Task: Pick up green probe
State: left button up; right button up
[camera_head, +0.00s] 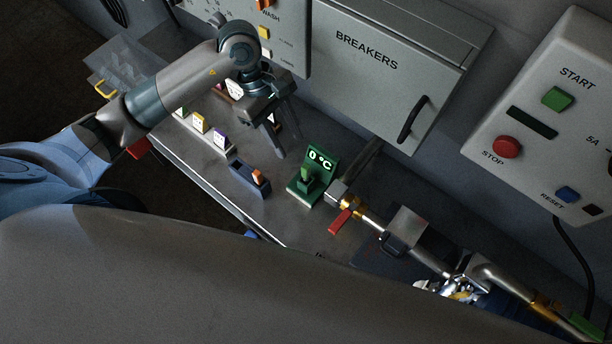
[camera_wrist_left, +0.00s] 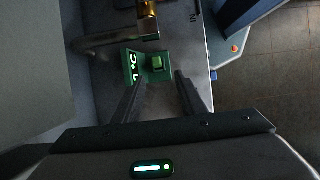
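The green probe (camera_head: 306,173) stands upright in a green holder (camera_head: 321,158) with a "0°C" display, on the grey counter. In the left wrist view the probe (camera_wrist_left: 157,64) shows as a small green block beside the holder's display (camera_wrist_left: 132,67). My left gripper (camera_head: 279,138) is open and empty, above the counter and up and left of the probe in the head view. In the left wrist view its two fingers (camera_wrist_left: 160,78) are spread apart, with the probe beyond and between their tips. My right gripper is not in view.
A blue-grey block with an orange-topped item (camera_head: 257,177) stands left of the holder. Several small coloured items (camera_head: 199,123) are farther left. A pipe with a red valve handle (camera_head: 340,221) is close on the right. The breaker box (camera_head: 365,85) is on the wall behind.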

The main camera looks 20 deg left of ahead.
aim_at(306, 171)
pick_arm(q)
jog(key=w+b+x, duration=0.1)
jog(key=x, duration=0.6)
jog(key=shift+s+f, duration=0.15)
jog(key=shift+s, duration=0.3)
jog(key=shift+d, duration=0.1)
jog(key=shift+f, duration=0.1)
jog(key=shift+w+d+b+x, duration=0.1)
jog(key=shift+b+x, duration=0.3)
jog(key=shift+x, duration=0.85)
jog(key=shift+w+d+b+x, duration=0.15)
jog(key=shift+b+x, duration=0.2)
jog(key=shift+x, duration=0.9)
grip_shut()
